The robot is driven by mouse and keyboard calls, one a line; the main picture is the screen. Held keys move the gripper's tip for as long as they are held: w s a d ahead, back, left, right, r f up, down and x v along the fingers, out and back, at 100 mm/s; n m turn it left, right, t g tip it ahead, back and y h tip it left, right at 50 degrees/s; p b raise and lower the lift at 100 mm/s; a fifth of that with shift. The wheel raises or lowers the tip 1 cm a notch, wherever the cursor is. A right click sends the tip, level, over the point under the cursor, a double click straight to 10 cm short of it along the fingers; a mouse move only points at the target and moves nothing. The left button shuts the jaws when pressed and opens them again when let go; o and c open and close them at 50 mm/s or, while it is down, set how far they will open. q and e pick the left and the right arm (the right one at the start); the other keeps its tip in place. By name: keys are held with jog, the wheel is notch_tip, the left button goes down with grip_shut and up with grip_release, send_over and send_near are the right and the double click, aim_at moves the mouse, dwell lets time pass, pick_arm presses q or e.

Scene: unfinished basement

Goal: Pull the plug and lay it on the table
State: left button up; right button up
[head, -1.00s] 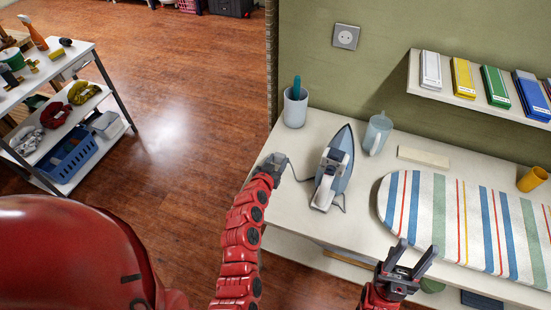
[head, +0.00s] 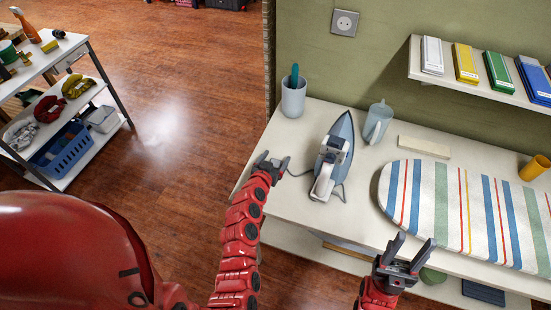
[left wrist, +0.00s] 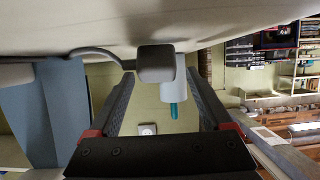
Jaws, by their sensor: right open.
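The wall socket (head: 344,22) above the table (head: 310,215) is empty. The plug (left wrist: 155,63) shows as a grey block in the left wrist view, where the tabletop is upper. It appears to lie on the table near its left end. Its cable runs towards the grey-blue iron (head: 335,155). My left gripper (head: 273,158) is at the table's left edge with its fingers spread, one on each side of the plug and apart from it. In the head view the plug is hard to make out there. My right gripper (head: 413,242) is open and empty before the ironing pad.
A cup (head: 293,98) with a teal handle in it stands behind my left gripper. A jug (head: 377,122), a pale block (head: 424,146) and the striped ironing pad (head: 447,205) occupy the table further right. A shelf (head: 480,86) with folders hangs above.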

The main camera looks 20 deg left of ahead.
pick_arm(q)
jog(key=shift+s, duration=0.1)
jog(key=shift+s, duration=0.25)
jog(key=b+v, duration=0.4)
jog(key=v, duration=1)
jog(key=shift+p+v, duration=0.9)
jog(key=shift+v, duration=0.5)
jog(key=shift+w+a+r, duration=0.1)
jog(key=shift+w, duration=0.05)
